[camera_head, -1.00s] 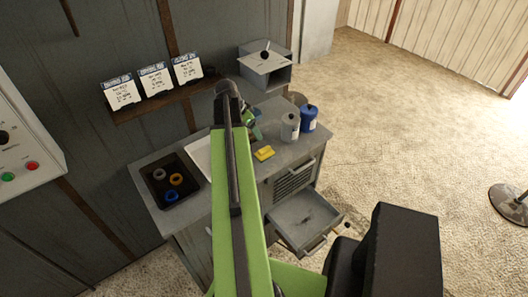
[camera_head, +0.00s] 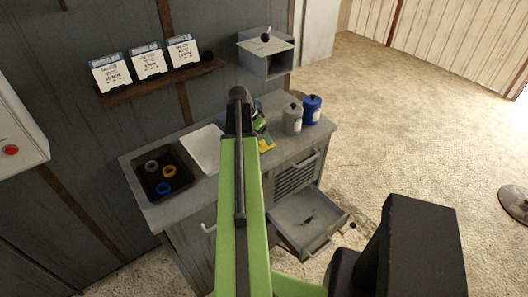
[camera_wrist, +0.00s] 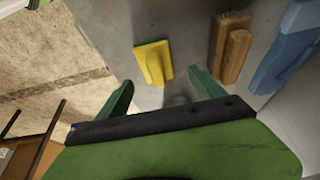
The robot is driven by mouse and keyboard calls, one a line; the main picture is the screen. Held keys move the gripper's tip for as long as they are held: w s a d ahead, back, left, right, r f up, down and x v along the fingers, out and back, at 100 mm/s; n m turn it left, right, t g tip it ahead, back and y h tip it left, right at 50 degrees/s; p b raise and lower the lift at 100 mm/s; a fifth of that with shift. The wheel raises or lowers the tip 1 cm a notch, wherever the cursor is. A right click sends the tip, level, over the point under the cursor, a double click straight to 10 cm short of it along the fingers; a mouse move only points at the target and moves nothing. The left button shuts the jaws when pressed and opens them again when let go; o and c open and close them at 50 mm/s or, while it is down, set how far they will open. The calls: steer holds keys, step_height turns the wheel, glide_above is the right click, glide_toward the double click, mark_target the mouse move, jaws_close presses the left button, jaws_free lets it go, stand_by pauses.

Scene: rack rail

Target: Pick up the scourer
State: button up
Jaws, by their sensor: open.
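A yellow block-like pad with a raised grip, which looks like the scourer (camera_wrist: 153,62), lies on the grey worktop in the wrist view. In the head view the yellow scourer (camera_head: 268,146) shows near the worktop's front edge, partly hidden by my arm. My gripper (camera_wrist: 163,90) is open, with its two green fingers apart and nothing between them. The scourer lies just beyond the fingertips, apart from them. In the head view my gripper is mostly hidden behind my arm.
A wooden brush (camera_wrist: 230,48) and a blue object (camera_wrist: 288,50) lie right of the scourer. A grey bottle (camera_head: 292,118) and blue bottle (camera_head: 312,109) stand at the worktop's right. A drawer (camera_head: 308,222) is open below. A black tray (camera_head: 150,190) holds coloured rings.

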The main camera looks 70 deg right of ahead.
mark_target(263, 140)
steer(key=b+x, duration=0.5)
steer(key=shift+s+a+f, duration=0.1)
steer(key=shift+a+f, duration=0.15)
steer(key=shift+f, duration=0.05)
steer(key=shift+r, duration=0.25)
steer(key=c, duration=1.6)
steer(key=shift+r+p, duration=0.5)
steer(key=shift+p, duration=0.15)
step_height(263, 140, up, 4)
steer(key=p, duration=0.4)
steer(key=s+d+r+p, duration=0.2)
steer(key=s+r+p, duration=0.4)
steer(key=s, duration=0.5)
steer(key=shift+s+d, duration=0.2)
